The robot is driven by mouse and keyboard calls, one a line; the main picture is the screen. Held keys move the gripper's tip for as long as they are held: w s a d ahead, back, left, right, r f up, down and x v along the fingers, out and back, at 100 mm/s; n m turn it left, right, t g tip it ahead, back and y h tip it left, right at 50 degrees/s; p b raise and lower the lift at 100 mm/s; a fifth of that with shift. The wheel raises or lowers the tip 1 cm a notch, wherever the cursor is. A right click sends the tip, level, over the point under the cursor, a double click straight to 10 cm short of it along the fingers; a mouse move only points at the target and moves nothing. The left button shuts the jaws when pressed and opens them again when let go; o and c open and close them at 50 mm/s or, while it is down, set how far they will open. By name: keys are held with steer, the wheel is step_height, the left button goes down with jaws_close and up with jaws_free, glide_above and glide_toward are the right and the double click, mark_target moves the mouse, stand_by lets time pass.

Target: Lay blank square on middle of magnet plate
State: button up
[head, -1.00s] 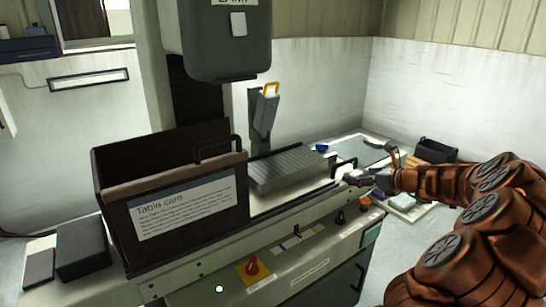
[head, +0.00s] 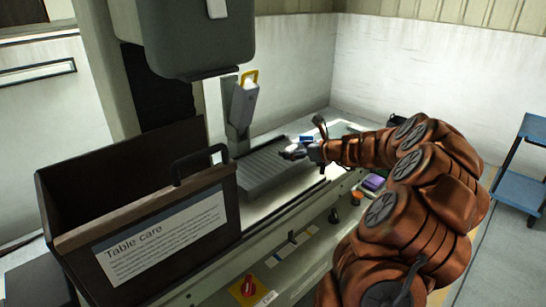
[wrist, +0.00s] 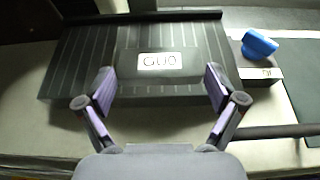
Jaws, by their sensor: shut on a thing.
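The magnet plate (head: 262,172) is a grey ribbed block on the machine table. It also fills the upper left of the wrist view (wrist: 70,75). The blank (wrist: 160,85) is a dark flat block with a white label, between my fingers in the wrist view. My gripper (wrist: 160,92) is shut on it, one finger at each side. The blank is over the plate, towards its right part in the wrist view. I cannot tell whether it touches the plate. In the head view my gripper (head: 290,152) is at the plate's right end, and the blank is hard to make out there.
A blue object (wrist: 260,43) sits on a small labelled block (wrist: 258,73) right of the plate. A dark "Table care" box (head: 150,220) stands left of the plate. A grey unit with a yellow handle (head: 243,103) rises behind. The machine head (head: 195,40) hangs above left.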

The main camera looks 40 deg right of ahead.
glide_above(275, 164)
steer(key=shift+w+f, duration=0.3)
steer(key=shift+f, duration=0.05)
steer(key=shift+f+p, duration=0.3)
steer(key=shift+f, duration=1.45)
steer(key=shift+f, duration=0.1)
steer(key=o, duration=1.3)
steer(key=shift+s+r, duration=0.2)
steer(key=v, duration=1.1)
steer(key=shift+s+d+b, duration=0.1)
steer(key=shift+s+b, duration=0.2)
steer(key=shift+b, duration=0.1)
